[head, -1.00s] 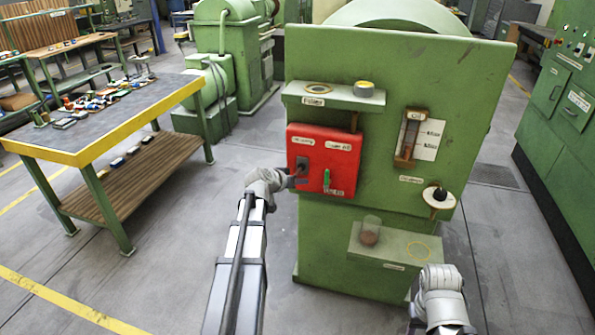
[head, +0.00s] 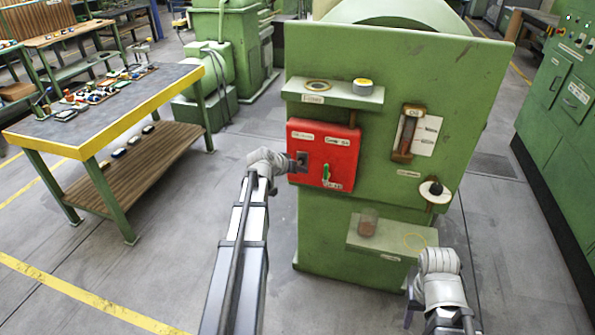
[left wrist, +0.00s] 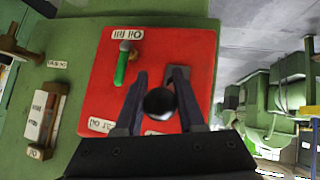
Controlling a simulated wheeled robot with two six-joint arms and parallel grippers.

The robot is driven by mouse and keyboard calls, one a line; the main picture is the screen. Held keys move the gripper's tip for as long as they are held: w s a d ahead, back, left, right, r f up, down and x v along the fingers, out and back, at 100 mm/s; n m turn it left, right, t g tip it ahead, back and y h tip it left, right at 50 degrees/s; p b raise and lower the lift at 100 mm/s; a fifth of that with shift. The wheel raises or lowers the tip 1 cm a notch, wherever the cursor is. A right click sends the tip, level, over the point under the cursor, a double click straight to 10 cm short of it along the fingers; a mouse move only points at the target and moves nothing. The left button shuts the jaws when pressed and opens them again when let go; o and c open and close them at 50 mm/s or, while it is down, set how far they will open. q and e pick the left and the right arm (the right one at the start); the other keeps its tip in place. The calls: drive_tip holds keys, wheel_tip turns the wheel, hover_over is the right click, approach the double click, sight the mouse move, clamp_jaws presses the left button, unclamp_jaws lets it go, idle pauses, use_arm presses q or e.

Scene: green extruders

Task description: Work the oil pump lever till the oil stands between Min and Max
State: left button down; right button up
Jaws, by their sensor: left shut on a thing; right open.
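A red box (head: 338,151) with pale labels and a small green handle (head: 326,173) is fixed to the green machine's front. My left gripper (head: 289,163) is at the slot on its left side. In the left wrist view, my left gripper (left wrist: 157,108) is shut on a lever whose dark ball knob (left wrist: 158,102) sits between the fingers. An oil gauge (head: 409,133) with a marked white plate is right of the box; it also shows in the left wrist view (left wrist: 42,115). I cannot read its exact oil level. My right gripper (head: 438,318) is open and low at the right.
A black knob on a white disc (head: 428,190) is below the gauge. A lower shelf (head: 388,240) holds a glass with brown liquid (head: 368,221). A workbench (head: 120,114) stands left. Floor is clear between.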

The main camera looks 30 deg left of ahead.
use_arm(q)
drive_tip(key=c, duration=0.5)
unclamp_jaws()
drive_tip(key=shift+s+r, duration=0.1)
drive_tip(key=shift+r, duration=0.05)
drive_tip(key=p+v, duration=0.5)
drive_tip(key=v, duration=0.2)
drive_tip(key=shift+s+r, duration=0.2)
